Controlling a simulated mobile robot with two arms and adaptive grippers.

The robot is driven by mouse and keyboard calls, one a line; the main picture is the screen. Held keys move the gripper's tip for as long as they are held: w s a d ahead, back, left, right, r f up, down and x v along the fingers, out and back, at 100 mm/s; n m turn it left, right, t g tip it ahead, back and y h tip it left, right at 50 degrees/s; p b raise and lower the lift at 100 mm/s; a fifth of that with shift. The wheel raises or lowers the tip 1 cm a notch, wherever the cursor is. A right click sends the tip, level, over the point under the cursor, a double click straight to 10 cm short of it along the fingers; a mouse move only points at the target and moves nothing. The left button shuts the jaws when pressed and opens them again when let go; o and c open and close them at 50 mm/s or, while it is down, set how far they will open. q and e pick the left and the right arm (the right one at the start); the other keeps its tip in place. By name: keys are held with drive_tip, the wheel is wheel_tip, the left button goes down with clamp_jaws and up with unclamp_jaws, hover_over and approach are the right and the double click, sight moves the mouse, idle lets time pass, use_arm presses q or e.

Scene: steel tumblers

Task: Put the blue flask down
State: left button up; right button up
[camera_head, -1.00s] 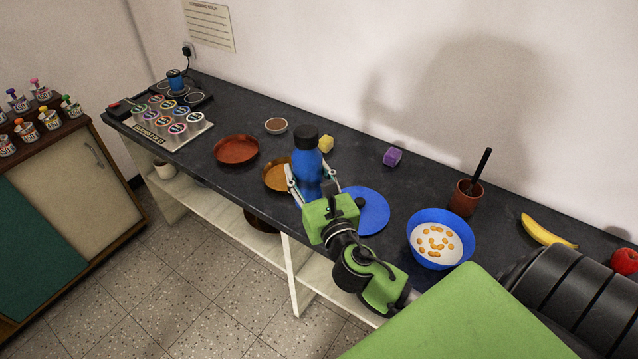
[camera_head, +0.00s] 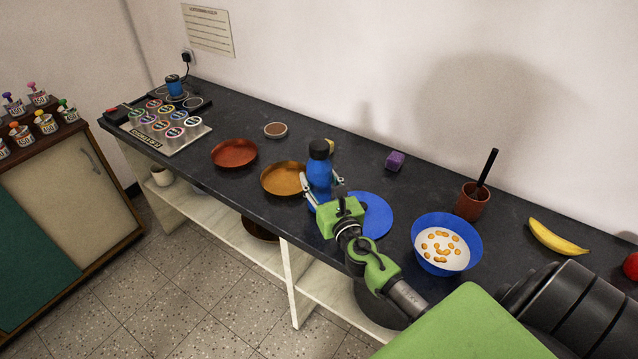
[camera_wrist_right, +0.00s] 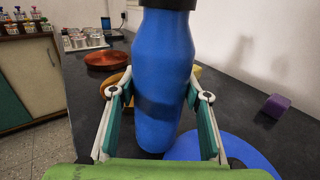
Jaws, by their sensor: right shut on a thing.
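The blue flask (camera_head: 319,173) with a black cap is upright between the fingers of my right gripper (camera_head: 323,190), over the dark counter near its front edge. In the right wrist view the flask (camera_wrist_right: 160,80) fills the middle, with my right gripper's fingers (camera_wrist_right: 158,100) closed on both sides of it. Its base shows near the rim of a flat blue plate (camera_wrist_right: 235,150). I cannot tell whether the base touches the counter. My left gripper is not in view.
On the counter (camera_head: 255,215), an orange-brown dish (camera_head: 284,178) is just left of the flask and the blue plate (camera_head: 377,214) just right. A yellow block (camera_head: 330,146) is partly hidden behind it. A purple block (camera_head: 395,161), blue bowl (camera_head: 418,250) and red-brown cup (camera_head: 470,203) stand farther right.

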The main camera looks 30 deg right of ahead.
drive_tip(key=shift+r, duration=0.15)
drive_tip(key=o, duration=1.5)
drive_tip(key=shift+f, duration=0.2)
drive_tip(key=shift+r, duration=0.15)
drive_tip(key=shift+b+v, duration=0.95)
drive_tip(key=shift+v, duration=5.1)
drive_tip(key=shift+a, duration=0.1)
